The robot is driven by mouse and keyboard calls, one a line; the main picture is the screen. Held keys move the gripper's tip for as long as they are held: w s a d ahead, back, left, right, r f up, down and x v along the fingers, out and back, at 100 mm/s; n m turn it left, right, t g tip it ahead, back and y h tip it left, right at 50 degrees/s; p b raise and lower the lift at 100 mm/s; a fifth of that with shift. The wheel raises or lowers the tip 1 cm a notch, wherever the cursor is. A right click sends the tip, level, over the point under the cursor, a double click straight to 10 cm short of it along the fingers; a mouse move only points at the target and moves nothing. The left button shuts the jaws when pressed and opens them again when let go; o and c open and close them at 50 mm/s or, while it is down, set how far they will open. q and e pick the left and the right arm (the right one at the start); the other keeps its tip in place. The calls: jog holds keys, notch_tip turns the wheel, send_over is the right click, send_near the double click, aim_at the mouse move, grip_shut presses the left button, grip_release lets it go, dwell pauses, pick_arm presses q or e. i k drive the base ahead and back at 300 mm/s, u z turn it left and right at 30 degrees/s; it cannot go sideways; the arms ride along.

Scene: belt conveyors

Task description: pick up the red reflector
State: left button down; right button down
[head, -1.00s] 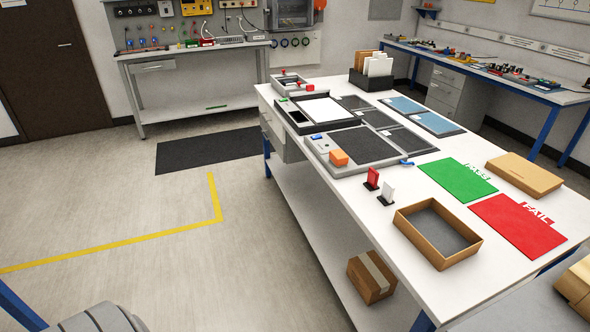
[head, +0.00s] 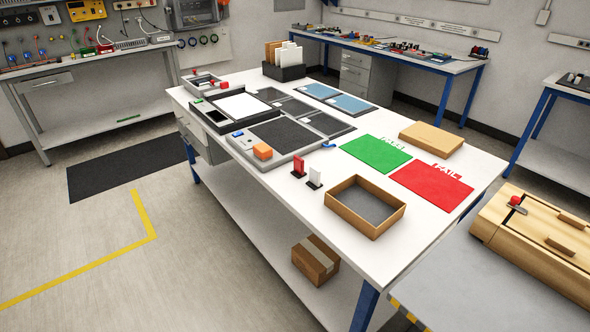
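The red reflector (head: 299,166) stands upright on a small dark base on the white table (head: 265,199). A white reflector (head: 314,178) of similar shape stands just to its right and nearer. Both are left of an open cardboard box (head: 365,222) and in front of the dark grey test tray. Neither of my grippers shows in the head view, and nothing touches the red reflector.
A green PASS mat (head: 376,154) and a red FAIL mat (head: 431,186) lie right of the reflectors. A wooden case (head: 540,240) rests on a grey surface at right.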

aim_at(297, 171)
jog(key=u, duration=1.05)
jog(key=i, duration=1.1)
jog(key=z, duration=1.95)
